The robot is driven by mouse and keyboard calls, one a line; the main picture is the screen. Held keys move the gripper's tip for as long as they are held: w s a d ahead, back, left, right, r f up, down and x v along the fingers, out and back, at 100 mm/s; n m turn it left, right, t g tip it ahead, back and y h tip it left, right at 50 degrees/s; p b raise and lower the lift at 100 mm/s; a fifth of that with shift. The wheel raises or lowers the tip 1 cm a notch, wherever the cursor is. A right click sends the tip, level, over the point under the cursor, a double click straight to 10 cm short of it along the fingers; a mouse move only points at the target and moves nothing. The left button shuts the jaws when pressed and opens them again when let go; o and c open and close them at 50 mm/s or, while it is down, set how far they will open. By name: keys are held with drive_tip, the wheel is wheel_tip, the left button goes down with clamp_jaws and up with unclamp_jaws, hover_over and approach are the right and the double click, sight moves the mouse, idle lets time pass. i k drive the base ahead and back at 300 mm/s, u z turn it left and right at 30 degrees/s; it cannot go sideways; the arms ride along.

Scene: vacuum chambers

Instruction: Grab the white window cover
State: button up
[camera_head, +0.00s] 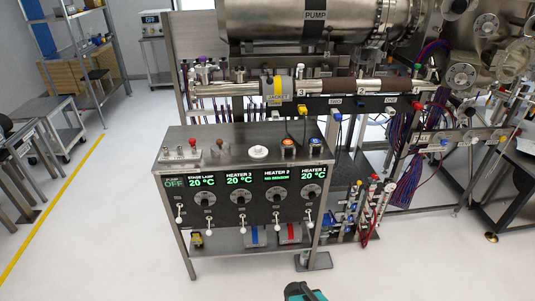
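A round white disc (258,152), which looks like the white window cover, lies on the metal top of the control cart (240,165). It has a small raised middle and sits apart from its neighbours. A small metal fitting stands to its left and an orange-topped part (288,145) to its right. A teal and black part, probably of my own arm, shows at the bottom edge, well in front of the cart. No gripper fingers are visible.
The cart's front has displays, round dials and white-tipped levers (183,228). A large metal pump chamber (316,30) and pipes are behind it. Cables and valves (365,205) stand at its right. The white floor in front and at left is mostly clear.

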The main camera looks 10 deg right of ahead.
sight(257, 152)
drive_tip(key=u, duration=0.15)
drive_tip(key=i, duration=0.95)
drive_tip(key=z, duration=0.25)
drive_tip(key=k, duration=0.55)
drive_tip(key=u, duration=1)
